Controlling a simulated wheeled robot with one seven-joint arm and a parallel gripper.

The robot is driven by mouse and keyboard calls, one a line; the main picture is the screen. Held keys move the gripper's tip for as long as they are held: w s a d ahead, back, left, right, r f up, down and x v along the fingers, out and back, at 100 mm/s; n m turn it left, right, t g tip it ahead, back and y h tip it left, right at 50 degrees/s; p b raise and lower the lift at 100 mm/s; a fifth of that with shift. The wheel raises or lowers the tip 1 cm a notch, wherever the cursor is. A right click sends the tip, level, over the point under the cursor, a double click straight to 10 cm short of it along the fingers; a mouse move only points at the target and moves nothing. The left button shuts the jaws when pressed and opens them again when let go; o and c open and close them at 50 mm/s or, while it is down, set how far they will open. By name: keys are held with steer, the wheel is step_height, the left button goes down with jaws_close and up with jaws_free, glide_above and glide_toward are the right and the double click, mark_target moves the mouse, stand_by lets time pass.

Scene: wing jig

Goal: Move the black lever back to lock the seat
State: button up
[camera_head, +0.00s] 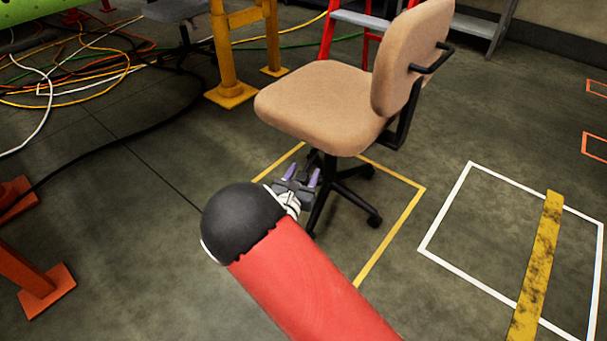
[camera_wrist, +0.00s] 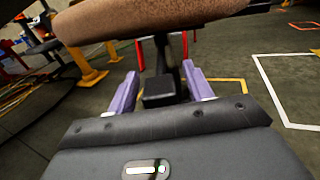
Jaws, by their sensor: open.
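A tan office chair has a padded seat (camera_head: 318,105), a backrest (camera_head: 411,55) and a black base with castors (camera_head: 345,190). My gripper (camera_head: 302,174) is below the seat's front left part, beside the black column. In the wrist view its two purple fingers (camera_wrist: 160,84) are spread apart. A black block-like part (camera_wrist: 160,92) on the chair's underside shows between them, with a gap on each side. It may be the lever's end; I cannot tell for sure. The seat's underside edge (camera_wrist: 150,20) is just above. In the head view my arm and the seat hide the lever area.
A black bar handle (camera_head: 432,60) sticks out behind the backrest. The chair stands in a yellow floor outline (camera_head: 390,235). A yellow stand (camera_head: 232,92) and a red ladder (camera_head: 329,35) are behind it. Cables (camera_head: 75,85) lie at the left.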

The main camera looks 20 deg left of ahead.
steer(key=shift+w, duration=0.15)
jaws_close()
stand_by(0.4)
